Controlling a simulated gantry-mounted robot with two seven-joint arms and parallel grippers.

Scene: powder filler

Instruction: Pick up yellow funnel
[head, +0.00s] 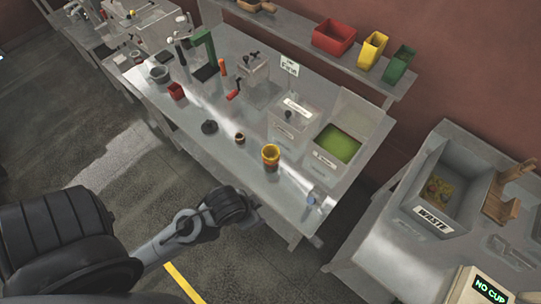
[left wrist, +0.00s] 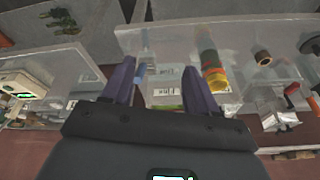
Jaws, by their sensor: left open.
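In the left wrist view the yellow funnel (left wrist: 213,74) shows just right of the right finger. My left gripper (head: 256,203) is in front of the bench's front edge, nearer the camera than the funnel and apart from it. In the left wrist view my left gripper (left wrist: 158,67) has its two dark fingers spread, with nothing held between them. Its fingertips are hard to make out in the head view. My right gripper is not in view.
A small brown pot (head: 239,138) and a dark round piece (head: 209,127) stand left of the funnel. A bin with green contents (head: 338,146) is behind it. A small blue item (head: 313,197) lies to its right. A waste bin (head: 455,185) stands on the right table.

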